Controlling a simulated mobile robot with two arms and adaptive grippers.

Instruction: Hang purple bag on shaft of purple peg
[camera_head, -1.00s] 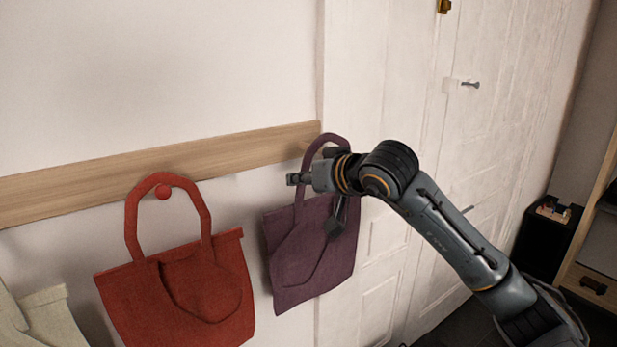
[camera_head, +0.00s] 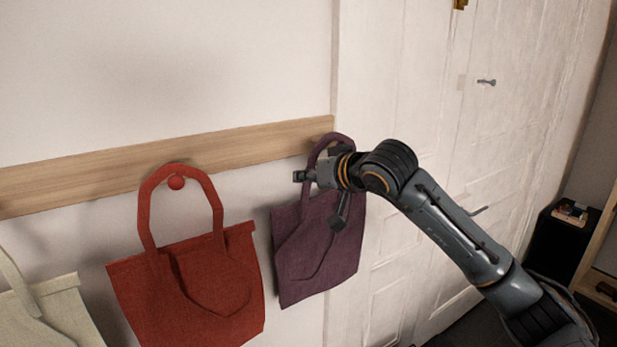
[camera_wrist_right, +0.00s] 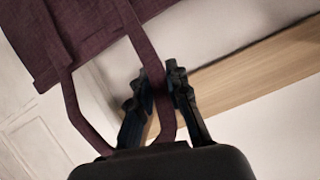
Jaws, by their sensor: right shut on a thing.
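The purple bag (camera_head: 318,255) hangs near the right end of the wooden rail, its strap rising beside my right gripper (camera_head: 302,177). In the right wrist view, the bag's body (camera_wrist_right: 85,30) is at the upper left. Its strap (camera_wrist_right: 150,65) runs down between the two dark fingers of my right gripper (camera_wrist_right: 160,85), which is shut on it. I cannot make out the purple peg in either view. It may be hidden behind my gripper, my wrist or the strap. My left gripper is not in view.
The wooden rail (camera_head: 90,178) runs along the wall and ends by the white door (camera_head: 400,80). A red bag (camera_head: 195,285) hangs from a red peg (camera_head: 176,183) to the left. A cream bag (camera_head: 55,310) is at far left. The wall above the rail is clear.

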